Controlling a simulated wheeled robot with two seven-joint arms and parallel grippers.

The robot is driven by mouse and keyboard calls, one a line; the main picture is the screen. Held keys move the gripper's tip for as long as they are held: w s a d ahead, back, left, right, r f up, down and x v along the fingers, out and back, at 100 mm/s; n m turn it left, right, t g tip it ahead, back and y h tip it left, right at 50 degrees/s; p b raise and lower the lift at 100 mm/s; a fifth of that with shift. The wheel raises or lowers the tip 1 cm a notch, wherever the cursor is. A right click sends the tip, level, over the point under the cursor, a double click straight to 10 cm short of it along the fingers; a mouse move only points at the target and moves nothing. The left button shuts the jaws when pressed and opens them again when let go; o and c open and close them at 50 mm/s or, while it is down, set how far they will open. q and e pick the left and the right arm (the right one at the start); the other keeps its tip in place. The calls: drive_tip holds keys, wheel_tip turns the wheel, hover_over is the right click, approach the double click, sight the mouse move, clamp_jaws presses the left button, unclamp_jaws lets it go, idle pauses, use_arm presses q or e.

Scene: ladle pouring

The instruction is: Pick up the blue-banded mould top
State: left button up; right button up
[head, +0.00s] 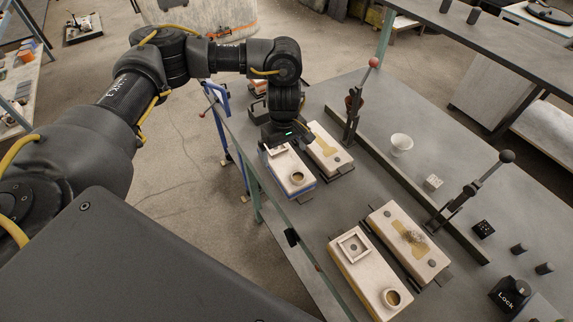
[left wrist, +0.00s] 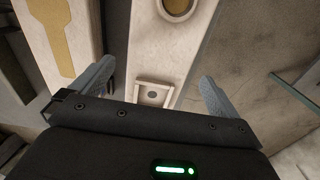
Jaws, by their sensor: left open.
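The blue-banded mould top (head: 293,176) is a pale block with a round pouring cup and a blue band low on its side. It lies near the table's left edge in the head view. My left gripper (head: 279,143) is above its far end, pointing down, and partly hides it. In the left wrist view the mould top (left wrist: 158,55) lies between the two spread fingers of the gripper (left wrist: 155,82), with a square recess and part of the round cup showing. The gripper is open and empty. The blue band is hidden there. My right gripper is out of view.
A mould half with a tan cavity (head: 329,152) lies close beside the mould top. Nearer are another mould top (head: 364,272) and a stained half (head: 412,240). Upright clamps (head: 352,112) and (head: 452,207), a white cup (head: 401,144) and a Lock button (head: 511,291) stand to the right.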

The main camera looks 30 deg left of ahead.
sight(285, 161)
use_arm(q)
drive_tip(key=shift+s+a, duration=0.1)
drive_tip(key=shift+s, duration=0.1)
drive_tip(key=shift+s+f, duration=0.15)
drive_tip(key=shift+f, duration=0.05)
drive_tip(key=f, duration=0.1)
drive_tip(key=f+p, duration=0.1)
drive_tip(key=f, duration=0.1)
drive_tip(key=shift+w+d+f, duration=0.25)
drive_tip(key=shift+d, duration=0.15)
drive_tip(key=shift+s+a+f, duration=0.1)
drive_tip(key=shift+f, duration=0.4)
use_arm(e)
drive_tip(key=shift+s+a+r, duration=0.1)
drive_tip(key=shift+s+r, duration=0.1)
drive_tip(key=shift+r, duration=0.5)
use_arm(q)
drive_tip(key=c, duration=0.6)
drive_tip(key=shift+r, duration=0.1)
drive_tip(key=c, duration=1.1)
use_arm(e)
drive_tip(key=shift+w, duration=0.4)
